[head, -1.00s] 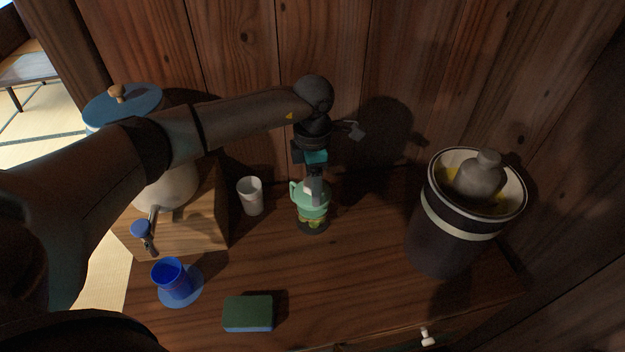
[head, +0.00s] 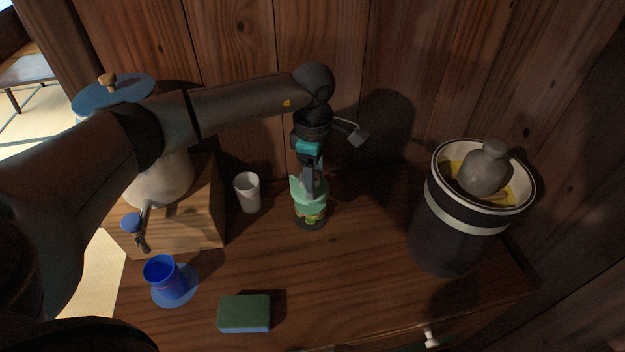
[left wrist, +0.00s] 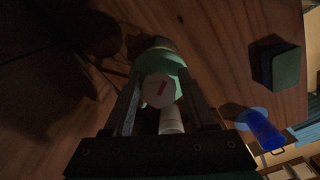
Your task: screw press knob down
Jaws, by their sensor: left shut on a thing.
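The press is a small mint-green vessel (head: 309,206) with a dark base and yellow-green contents, upright on the wooden counter. Its pale, many-sided knob (left wrist: 159,91) with a red mark shows in the left wrist view, on top of the mint part (left wrist: 164,60). My left gripper (head: 310,188) points down onto the press from above, its fingers on both sides of the knob and shut on it. The fingers mostly hide the knob in the head view. My right gripper is out of view.
A white cup (head: 248,192) stands just left of the press. A wooden block (head: 195,222) with a tapped pot, a blue cup (head: 163,277) on a saucer and a sponge (head: 244,313) are further left and front. A dark crock (head: 447,235) stands right.

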